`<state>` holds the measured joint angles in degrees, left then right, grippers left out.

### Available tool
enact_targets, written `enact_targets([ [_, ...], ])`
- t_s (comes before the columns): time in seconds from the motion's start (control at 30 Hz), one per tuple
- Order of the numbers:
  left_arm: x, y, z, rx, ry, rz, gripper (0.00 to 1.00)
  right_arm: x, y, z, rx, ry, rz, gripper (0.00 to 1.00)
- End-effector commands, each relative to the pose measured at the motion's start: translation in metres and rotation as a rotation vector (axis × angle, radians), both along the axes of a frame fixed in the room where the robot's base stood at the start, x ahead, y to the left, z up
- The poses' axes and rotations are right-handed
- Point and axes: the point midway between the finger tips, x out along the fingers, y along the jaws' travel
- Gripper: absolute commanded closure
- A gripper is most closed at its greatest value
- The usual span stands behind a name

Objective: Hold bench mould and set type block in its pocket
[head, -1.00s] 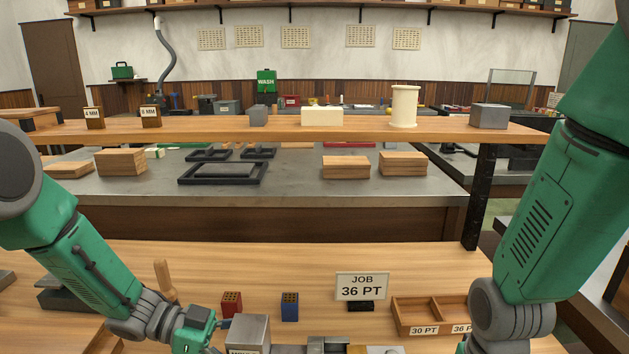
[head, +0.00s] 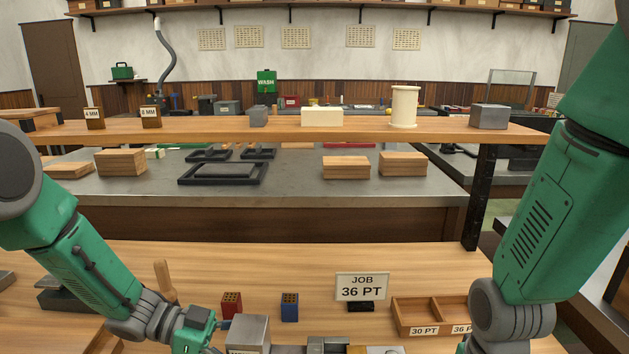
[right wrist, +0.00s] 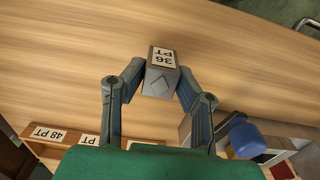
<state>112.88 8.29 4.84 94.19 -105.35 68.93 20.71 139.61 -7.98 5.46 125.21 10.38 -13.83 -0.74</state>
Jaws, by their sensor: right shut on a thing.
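My right gripper (right wrist: 160,80) is shut on a grey type block (right wrist: 161,83) labelled 36 PT, with a finger on each side, over bare wood. In the head view only my right arm shows; its fingers and the block are below the picture. My left gripper (head: 200,332) is at the bottom edge, left of a grey metal block (head: 249,331); its fingertips are hidden, so I cannot tell its opening. Grey metal parts, perhaps the bench mould (head: 328,346), show at the bottom middle, mostly cut off. No pocket can be made out.
A JOB 36 PT sign (head: 361,287) stands behind the metal parts. A wooden compartment tray (head: 417,330) is to the right. Red (head: 231,304) and blue (head: 290,306) drilled blocks stand on the bench. A raised shelf (head: 250,131) crosses behind. A blue object (right wrist: 247,139) shows in the wrist view.

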Motion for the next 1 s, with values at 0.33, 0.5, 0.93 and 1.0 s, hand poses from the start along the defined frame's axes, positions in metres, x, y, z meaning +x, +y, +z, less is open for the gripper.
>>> enact_targets([
  [0.33, 0.0, 0.0, 0.0, 0.0, 0.0, 0.001, 0.74, 0.0, 0.0, 0.0, 0.0, -0.001, 0.0, 0.99],
  [0.5, 0.0, 0.0, 0.0, 0.0, 0.0, 0.001, 0.74, 0.001, 0.0, 0.0, 0.0, -0.001, 0.001, 0.99],
  [0.93, 0.001, 0.0, 0.0, 0.0, 0.0, 0.001, 0.74, 0.092, 0.025, 0.025, 0.002, -0.007, 0.335, 0.99],
  [1.0, 0.0, 0.0, 0.0, 0.0, 0.0, 0.001, 0.74, 0.109, 0.028, 0.032, 0.001, -0.007, 0.408, 0.99],
])
